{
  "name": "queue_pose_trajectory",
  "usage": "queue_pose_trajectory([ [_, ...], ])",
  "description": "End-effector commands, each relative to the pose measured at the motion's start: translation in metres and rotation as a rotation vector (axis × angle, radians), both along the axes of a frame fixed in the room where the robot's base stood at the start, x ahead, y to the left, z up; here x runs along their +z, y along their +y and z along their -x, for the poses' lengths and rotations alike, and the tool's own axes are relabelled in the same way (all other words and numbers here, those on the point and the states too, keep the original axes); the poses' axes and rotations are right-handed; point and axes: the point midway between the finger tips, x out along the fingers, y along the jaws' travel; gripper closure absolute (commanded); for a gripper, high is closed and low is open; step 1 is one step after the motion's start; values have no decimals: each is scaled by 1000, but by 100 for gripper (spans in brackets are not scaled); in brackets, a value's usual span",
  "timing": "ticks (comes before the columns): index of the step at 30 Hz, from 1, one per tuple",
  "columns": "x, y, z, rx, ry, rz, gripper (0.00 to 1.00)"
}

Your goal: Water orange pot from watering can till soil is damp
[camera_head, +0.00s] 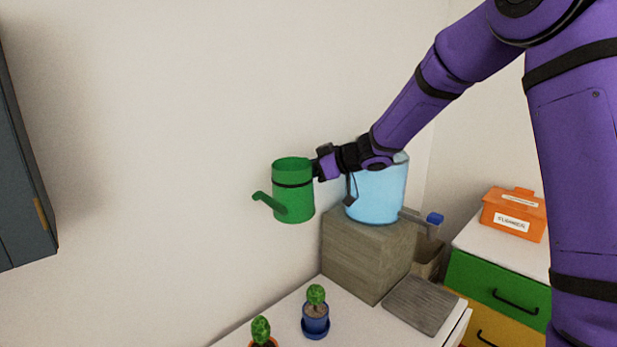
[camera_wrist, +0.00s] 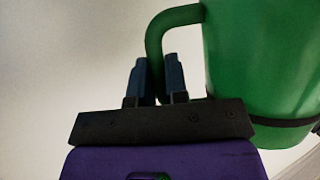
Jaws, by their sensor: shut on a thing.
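A green watering can (camera_head: 293,192) with a black band hangs in the air, upright or nearly so, its spout pointing left. My gripper (camera_head: 318,168) is shut on the can's handle; in the wrist view my gripper (camera_wrist: 157,80) has its fingers on either side of the green handle (camera_wrist: 155,42), with the can body (camera_wrist: 262,60) to the right. The orange pot (camera_head: 264,343) is at the bottom edge, mostly cut off, with a small round cactus (camera_head: 261,328) in it. Its soil is hardly visible, so I cannot tell whether it is damp.
A blue pot (camera_head: 315,322) with a cactus stands right of the orange pot on the white table (camera_head: 285,312). A light blue container (camera_head: 377,195) stands on a wooden block (camera_head: 362,250) behind my gripper. A grey slab (camera_head: 422,304) lies right. A dark cabinet (camera_head: 20,170) is far left.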

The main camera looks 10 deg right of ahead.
Motion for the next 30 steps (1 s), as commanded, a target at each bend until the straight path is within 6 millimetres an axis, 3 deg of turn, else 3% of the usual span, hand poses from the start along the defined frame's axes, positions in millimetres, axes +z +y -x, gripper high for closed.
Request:
queue_pose_trajectory([
  [4,10,0,0,1,34,-25,100],
  [17,14,0,0,0,45,-32,100],
  [30,46,0,1,-1,44,-31,100],
])
